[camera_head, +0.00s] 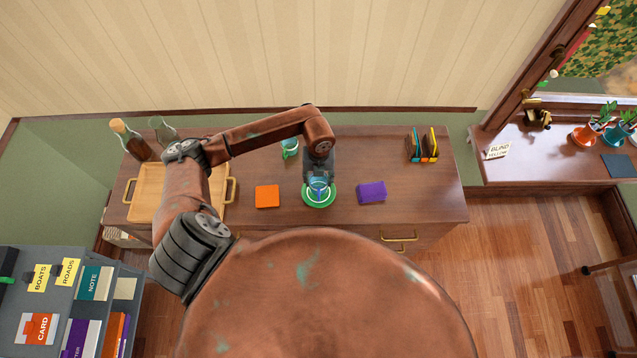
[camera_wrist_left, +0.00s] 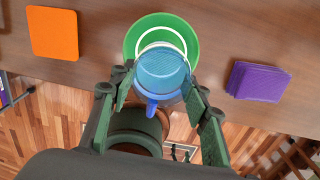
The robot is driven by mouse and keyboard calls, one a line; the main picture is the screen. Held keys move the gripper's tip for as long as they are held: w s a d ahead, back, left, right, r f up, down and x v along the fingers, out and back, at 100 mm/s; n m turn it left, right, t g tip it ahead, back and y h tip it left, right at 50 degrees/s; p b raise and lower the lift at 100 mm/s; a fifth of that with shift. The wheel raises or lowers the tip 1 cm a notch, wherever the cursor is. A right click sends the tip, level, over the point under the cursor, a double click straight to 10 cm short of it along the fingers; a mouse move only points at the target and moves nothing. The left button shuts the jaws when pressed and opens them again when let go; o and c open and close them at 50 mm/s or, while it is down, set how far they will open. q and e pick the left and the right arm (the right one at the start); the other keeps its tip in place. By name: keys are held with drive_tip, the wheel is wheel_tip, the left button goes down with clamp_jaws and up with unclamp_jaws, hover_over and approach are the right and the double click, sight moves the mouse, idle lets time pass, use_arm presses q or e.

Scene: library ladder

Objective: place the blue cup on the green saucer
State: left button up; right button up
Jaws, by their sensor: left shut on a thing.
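The blue cup (camera_head: 318,187) is between the fingers of my left gripper (camera_head: 318,178), which is shut on it. In the left wrist view the cup (camera_wrist_left: 160,72) looks translucent, with its blue handle pointing down the picture, and a finger of the gripper (camera_wrist_left: 158,92) is on each side. The green saucer (camera_head: 318,203) lies on the desk under the cup. In the wrist view the saucer (camera_wrist_left: 140,35) shows beyond the cup, partly hidden by it. I cannot tell whether the cup touches the saucer. My right gripper is not in view.
An orange pad (camera_head: 267,196) lies left of the saucer and a purple pad (camera_head: 371,191) right of it. A green cup (camera_head: 290,148) stands behind. A wooden tray (camera_head: 147,190) and bottles (camera_head: 131,140) are at the left; upright books (camera_head: 423,146) at the right.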

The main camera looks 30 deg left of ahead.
sight(319, 184)
use_arm(q)
wheel_tip(319, 184, down, 2)
drive_tip(key=shift+f+p, duration=0.2)
drive_tip(key=shift+p, duration=0.25)
drive_tip(key=shift+f, duration=0.3)
drive_tip(key=shift+f, duration=0.1)
drive_tip(key=shift+f, duration=0.15)
drive_tip(key=o, duration=1.1)
drive_tip(key=shift+o, duration=0.8)
